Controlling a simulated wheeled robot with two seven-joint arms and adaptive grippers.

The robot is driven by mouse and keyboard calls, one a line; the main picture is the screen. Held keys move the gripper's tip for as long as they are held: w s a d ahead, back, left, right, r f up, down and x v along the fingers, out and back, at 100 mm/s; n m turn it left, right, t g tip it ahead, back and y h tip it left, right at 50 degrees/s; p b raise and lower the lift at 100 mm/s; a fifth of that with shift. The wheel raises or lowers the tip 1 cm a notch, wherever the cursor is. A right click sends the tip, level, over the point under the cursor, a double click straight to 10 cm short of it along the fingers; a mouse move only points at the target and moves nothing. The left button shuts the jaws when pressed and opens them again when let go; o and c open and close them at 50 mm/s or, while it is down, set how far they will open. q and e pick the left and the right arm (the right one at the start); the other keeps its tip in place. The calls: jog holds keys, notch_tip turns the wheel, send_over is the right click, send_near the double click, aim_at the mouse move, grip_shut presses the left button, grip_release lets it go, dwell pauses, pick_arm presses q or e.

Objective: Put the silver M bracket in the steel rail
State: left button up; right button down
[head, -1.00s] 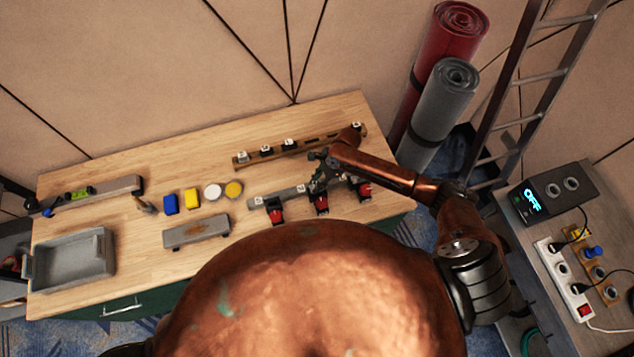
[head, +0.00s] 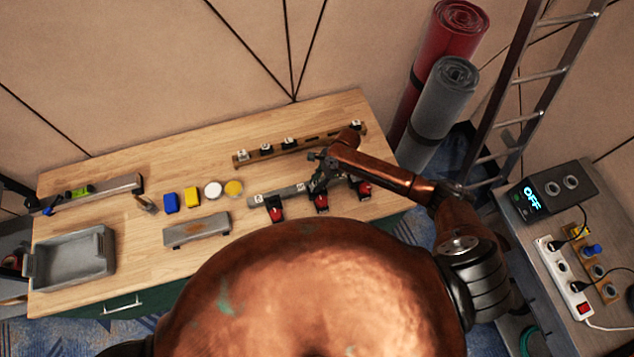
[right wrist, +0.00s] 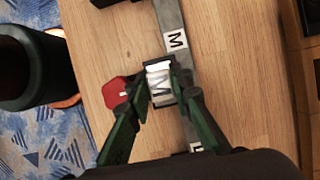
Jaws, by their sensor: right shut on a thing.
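The silver M bracket (right wrist: 160,86), with a white M-marked face, is between the green fingers of my right gripper (right wrist: 163,92) in the right wrist view. The gripper is shut on it. The bracket is at the steel rail (right wrist: 171,15), close to the rail's M label (right wrist: 175,40); I cannot tell whether it is fully seated. In the head view the steel rail (head: 287,195) lies near the table's front edge, and my right gripper (head: 316,187) is over its middle, hiding the bracket. My left gripper is not in view.
Red clamps (head: 276,212) line the rail's front side; one (right wrist: 115,93) is beside the bracket. A wooden rack (head: 267,152) with labelled pieces lies behind. A grey tray (head: 70,262), a grey block (head: 196,231) and small coloured items stand left.

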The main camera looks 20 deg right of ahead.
jog(key=shift+f, duration=0.6)
jog(key=c, duration=1.7)
grip_release()
jog(key=shift+o, duration=0.2)
jog(key=o, duration=0.5)
jog(key=shift+f, duration=0.1)
